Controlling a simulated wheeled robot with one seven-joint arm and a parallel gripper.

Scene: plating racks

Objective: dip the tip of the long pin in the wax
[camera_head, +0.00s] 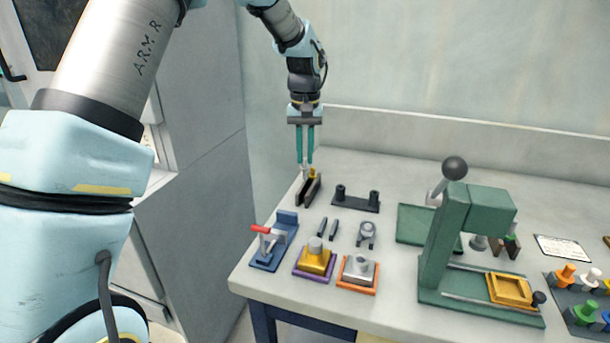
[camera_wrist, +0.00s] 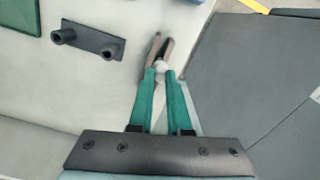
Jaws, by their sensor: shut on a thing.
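My gripper (camera_head: 304,160) points straight down at the far left of the bench, its teal fingers close together. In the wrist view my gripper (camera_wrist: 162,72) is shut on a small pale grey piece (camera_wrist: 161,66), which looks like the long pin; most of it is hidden. The fingertips are just above a dark two-plate holder (camera_head: 308,190), which also shows in the wrist view (camera_wrist: 152,46). A small yellow piece (camera_head: 313,173) shows at the holder, beside the fingertips. I cannot tell whether the pin touches the holder. I cannot pick out the wax for certain.
A dark base with two posts (camera_head: 357,204) stands right of the holder. Nearer are a red-handled clamp (camera_head: 265,240), a gold block (camera_head: 315,259) and a silver block (camera_head: 359,270). A green press (camera_head: 455,240) stands at right. A wall runs behind the bench.

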